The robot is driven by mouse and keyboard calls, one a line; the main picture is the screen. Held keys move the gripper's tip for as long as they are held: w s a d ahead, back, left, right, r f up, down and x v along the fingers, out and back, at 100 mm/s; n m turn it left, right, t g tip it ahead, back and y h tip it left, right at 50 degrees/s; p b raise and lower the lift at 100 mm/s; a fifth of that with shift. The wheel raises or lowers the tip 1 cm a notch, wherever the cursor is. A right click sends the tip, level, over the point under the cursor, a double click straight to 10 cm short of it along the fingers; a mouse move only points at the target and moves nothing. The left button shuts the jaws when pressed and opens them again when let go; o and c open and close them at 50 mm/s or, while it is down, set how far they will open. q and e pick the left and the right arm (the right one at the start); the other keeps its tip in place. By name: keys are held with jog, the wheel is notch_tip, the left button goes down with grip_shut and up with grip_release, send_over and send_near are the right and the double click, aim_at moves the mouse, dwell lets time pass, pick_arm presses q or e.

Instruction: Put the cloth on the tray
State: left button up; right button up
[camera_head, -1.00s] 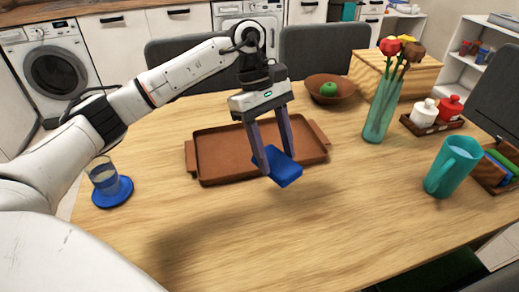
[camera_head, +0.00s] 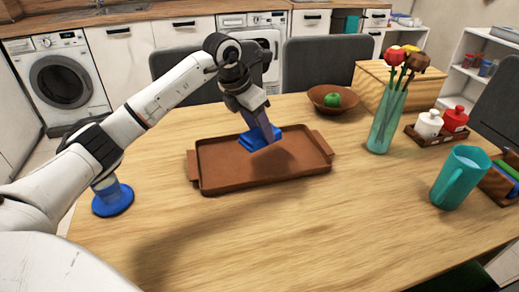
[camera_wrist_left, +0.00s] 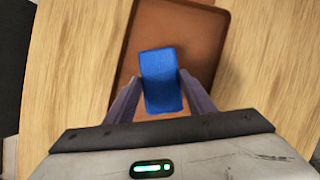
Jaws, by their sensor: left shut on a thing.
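The blue folded cloth (camera_head: 254,138) is in my left gripper (camera_head: 272,135), over the back middle of the brown tray (camera_head: 225,177). In the left wrist view the cloth (camera_wrist_left: 160,80) lies between the two fingers (camera_wrist_left: 163,98), with the tray (camera_wrist_left: 205,20) beneath it. The gripper is shut on the cloth. A shadow on the tray suggests the cloth is held above it; the exact gap is hard to tell. The tray is otherwise empty. My right gripper is not in view.
A blue coaster (camera_head: 113,200) with a glass partly hidden by my left arm is at the left. A wooden bowl (camera_head: 325,106) with a green apple, a flower vase (camera_head: 384,125) and a teal pitcher (camera_head: 458,178) stand to the right. The front of the table is clear.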

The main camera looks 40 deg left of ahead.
pick_arm(q)
jog(key=shift+f, duration=2.95)
jog(key=shift+f, duration=0.15)
jog(key=o, duration=1.1)
jog(key=v, duration=1.1)
jog(key=shift+s+r, duration=0.25)
jog(key=shift+r, duration=0.4)
